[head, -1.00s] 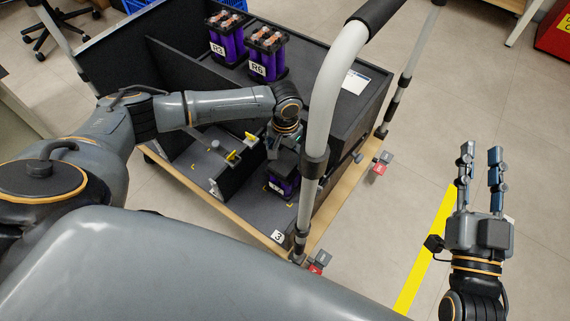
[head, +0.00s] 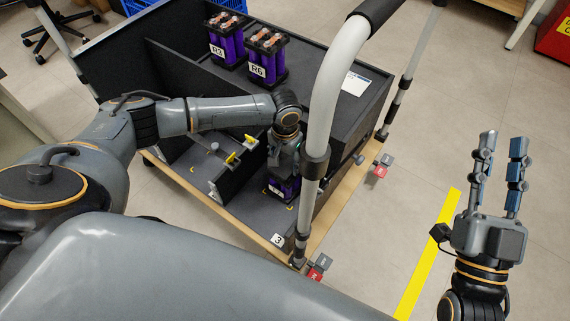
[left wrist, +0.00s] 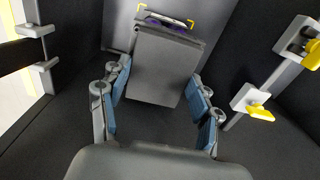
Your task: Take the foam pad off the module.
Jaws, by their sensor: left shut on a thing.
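The module (head: 284,190) is a purple and black block with a white label, standing in the front compartment of the black cart. In the left wrist view a sliver of the module (left wrist: 168,24) shows beyond the foam pad. The foam pad (left wrist: 165,66) is a dark grey flat-faced block between the two blue-padded fingers of my left gripper (left wrist: 158,95), which is shut on it. In the head view my left gripper (head: 284,160) is right above the module, and the pad is hard to make out there. My right gripper (head: 503,165) is open and empty, out over the floor.
Two purple modules, R3 (head: 226,42) and R6 (head: 266,58), stand on the cart's upper shelf. A white handle post (head: 330,100) rises just right of my left gripper. Yellow clamps (head: 232,158) sit on a divider to the left.

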